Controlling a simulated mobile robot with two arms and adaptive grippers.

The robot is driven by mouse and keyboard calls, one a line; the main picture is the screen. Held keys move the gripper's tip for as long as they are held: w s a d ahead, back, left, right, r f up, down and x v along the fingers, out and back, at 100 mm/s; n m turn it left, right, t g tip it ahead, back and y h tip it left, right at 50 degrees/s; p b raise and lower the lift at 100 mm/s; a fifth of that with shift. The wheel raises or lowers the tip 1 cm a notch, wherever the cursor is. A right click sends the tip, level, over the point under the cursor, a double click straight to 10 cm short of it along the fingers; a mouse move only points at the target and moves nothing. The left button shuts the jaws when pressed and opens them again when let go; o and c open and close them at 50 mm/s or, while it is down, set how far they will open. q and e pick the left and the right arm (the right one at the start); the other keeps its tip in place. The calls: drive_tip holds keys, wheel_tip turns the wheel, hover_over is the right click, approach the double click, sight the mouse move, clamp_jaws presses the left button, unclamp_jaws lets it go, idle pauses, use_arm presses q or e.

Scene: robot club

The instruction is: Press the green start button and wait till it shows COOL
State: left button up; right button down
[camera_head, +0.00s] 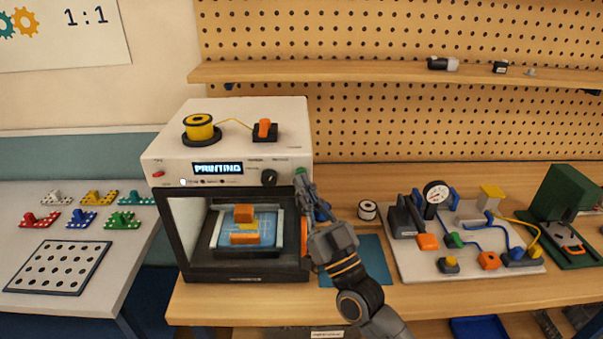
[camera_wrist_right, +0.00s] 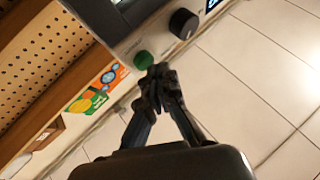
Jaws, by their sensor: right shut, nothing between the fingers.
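The white 3D printer (camera_head: 235,140) stands on the wooden bench, and its display (camera_head: 218,168) reads PRINTING. Inside its open front, orange and yellow blocks (camera_head: 244,238) sit on a blue bed. The green start button (camera_head: 301,171) is at the right end of the front panel, partly hidden by my gripper. My right gripper (camera_head: 304,187) is shut and empty, its tips at or just below the button. In the right wrist view the green button (camera_wrist_right: 143,60) shows just beyond the closed fingertips (camera_wrist_right: 158,74); contact is unclear. My left gripper is out of view.
A black knob (camera_head: 269,177) is left of the button. A yellow spool (camera_head: 199,128) and an orange part are on the printer's top. A board with a gauge and blue hoses (camera_head: 462,268) and a green machine (camera_head: 565,200) stand to the right.

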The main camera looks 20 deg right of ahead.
drive_tip(key=shift+s+a, duration=0.1)
drive_tip(key=shift+s, duration=0.3)
drive_tip(key=shift+s, duration=0.1)
drive_tip(key=shift+s+a+p, duration=0.25)
drive_tip(key=shift+s+p, duration=0.05)
drive_tip(key=shift+s, duration=0.45)
drive_tip(key=shift+s+a+p, duration=0.2)
drive_tip(key=shift+s+p, duration=0.05)
drive_tip(key=shift+s, duration=0.55)
drive_tip(key=shift+s+a+p, duration=0.25)
drive_tip(key=shift+s+p, duration=0.05)
drive_tip(key=shift+s, duration=0.45)
